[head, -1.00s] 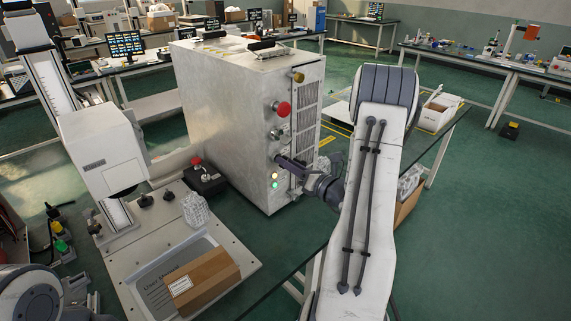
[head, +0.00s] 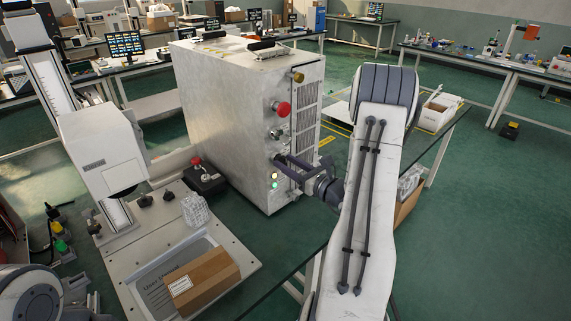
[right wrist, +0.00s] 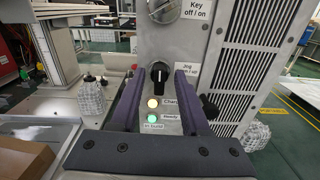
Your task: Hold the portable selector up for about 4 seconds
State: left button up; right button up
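The selector (right wrist: 159,75) is a black knob with a white mark, on the front of the metal cabinet (head: 228,110). Its mark looks about upright in the right wrist view. A partly covered label beside it reads "Jog" and "up". My right gripper (head: 283,161) is at the cabinet front. Its two purple-grey fingers stand apart, one on each side of the knob, with gaps visible in the right wrist view (right wrist: 158,77). In the head view the gripper hides the knob. My left gripper is out of view; only part of that arm shows at bottom left.
A key switch (right wrist: 163,8) sits above the knob, and yellow (right wrist: 153,103) and green (right wrist: 152,119) lamps below. A red button (head: 281,109) is higher up. A cardboard box (head: 205,280) and a bubble-wrapped item (head: 195,210) lie on the left.

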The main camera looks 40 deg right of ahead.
jog(key=shift+s, duration=0.15)
jog(key=s, duration=0.6)
jog(key=shift+s+d+b, duration=0.2)
jog(key=shift+s+b, duration=0.1)
jog(key=shift+s, duration=0.05)
